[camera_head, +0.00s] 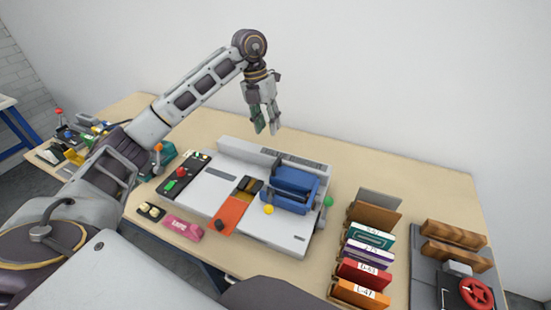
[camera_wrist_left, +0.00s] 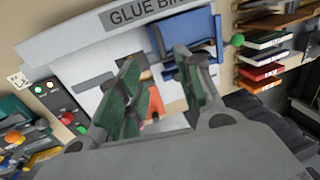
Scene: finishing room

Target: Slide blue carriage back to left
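The blue carriage (camera_head: 291,189) sits toward the right end of the grey glue binder (camera_head: 213,186) in the head view, with a yellow ball knob (camera_head: 268,210) at its front. It also shows in the left wrist view (camera_wrist_left: 188,38), partly behind a fingertip. My left gripper (camera_head: 266,128) hangs above and behind the binder, pointing down, clear of the carriage. Its green-padded fingers stand apart with nothing between them in the left wrist view (camera_wrist_left: 158,92). My right gripper is not in view.
An orange plate (camera_head: 229,213) lies left of the carriage. A green knob (camera_head: 328,201) is at the right end. A control box with red and green buttons (camera_head: 181,175) stands at left. Upright labelled covers (camera_head: 364,272) and a clamp with a red handwheel (camera_head: 477,293) stand at right.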

